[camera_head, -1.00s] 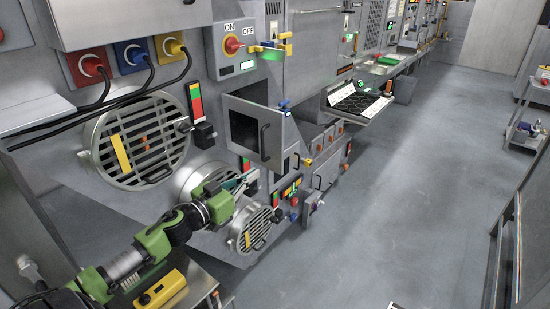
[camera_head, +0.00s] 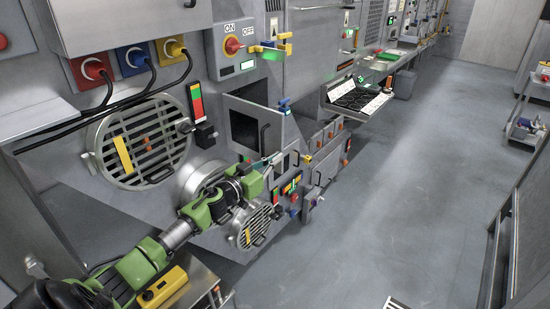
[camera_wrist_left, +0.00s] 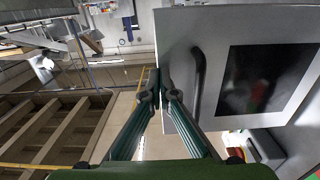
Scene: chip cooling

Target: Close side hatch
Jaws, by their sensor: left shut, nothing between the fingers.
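The side hatch (camera_head: 275,128) is a grey metal door with a black handle, standing open beside a dark square opening (camera_head: 243,133) in the machine front. My left gripper (camera_head: 274,159) is just below the hatch, its arm coming in from the lower left. In the left wrist view, the gripper (camera_wrist_left: 159,92) has its fingertips together and empty, at the left edge of a grey panel (camera_wrist_left: 215,25) with a black bar handle and dark window. I cannot tell whether they touch it. My right gripper is not in view.
Round grilled covers (camera_head: 143,140) are left of the hatch. A yellow box (camera_head: 164,287) lies on a low surface under my left arm. Switches and buttons (camera_head: 291,186) sit below the hatch. The grey floor (camera_head: 410,170) to the right is open, with a cart (camera_head: 525,130) farther off.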

